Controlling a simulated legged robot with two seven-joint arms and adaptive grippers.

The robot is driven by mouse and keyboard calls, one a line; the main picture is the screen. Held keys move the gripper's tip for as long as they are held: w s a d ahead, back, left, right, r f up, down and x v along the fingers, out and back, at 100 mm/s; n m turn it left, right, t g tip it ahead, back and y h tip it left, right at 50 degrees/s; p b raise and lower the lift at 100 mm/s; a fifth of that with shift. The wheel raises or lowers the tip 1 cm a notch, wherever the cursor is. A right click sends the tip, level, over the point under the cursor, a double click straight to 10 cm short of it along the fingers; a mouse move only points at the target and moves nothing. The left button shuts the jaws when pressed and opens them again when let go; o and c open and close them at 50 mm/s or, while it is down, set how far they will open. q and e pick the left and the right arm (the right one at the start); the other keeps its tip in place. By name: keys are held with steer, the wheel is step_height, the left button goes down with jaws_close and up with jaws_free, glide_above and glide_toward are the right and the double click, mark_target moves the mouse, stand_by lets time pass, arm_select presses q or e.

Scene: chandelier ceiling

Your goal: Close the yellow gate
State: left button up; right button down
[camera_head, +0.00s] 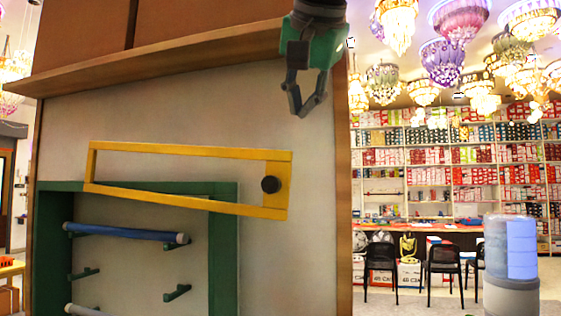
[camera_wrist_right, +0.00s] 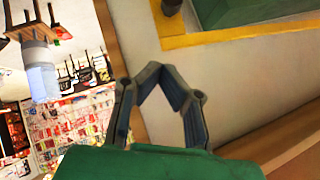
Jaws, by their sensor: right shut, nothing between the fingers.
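The yellow gate (camera_head: 190,198) is a long rectangular frame against the pale board, sloping slightly down to the right. A dark round knob (camera_head: 270,184) sits at its right end. The gate crosses the top of a green frame (camera_head: 228,250) and reaches past it on the right. My right gripper (camera_head: 300,112) hangs above and right of the gate, apart from it, its fingers shut and empty. In the right wrist view the gripper (camera_wrist_right: 150,68) points toward the board, with the yellow gate (camera_wrist_right: 230,32) at the top. My left gripper is not in view.
A blue rod (camera_head: 125,232) rests on green pegs inside the green frame, with a pale rod below. A wooden shelf ledge (camera_head: 160,58) juts out above. The wooden board edge (camera_head: 342,200) is on the right. Beyond stand chairs and a water dispenser (camera_head: 510,260).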

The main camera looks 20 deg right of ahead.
glide_above(277, 177)
steer(key=s+d, duration=0.1)
steer(key=s, duration=0.2)
step_height(277, 177, down, 6)
steer(key=shift+d+r, duration=0.1)
steer(key=shift+r, duration=0.05)
steer(key=shift+w+a+f, duration=0.1)
steer(key=shift+w+f, duration=0.05)
steer(key=shift+f, duration=0.45)
steer(key=shift+w+a+f, duration=0.1)
steer(key=shift+w+f, duration=0.05)
steer(key=shift+f, duration=0.4)
steer(key=shift+a+f, duration=0.3)
steer(key=shift+f, duration=0.25)
steer(key=shift+w+a, duration=0.15)
steer(key=shift+a, duration=0.15)
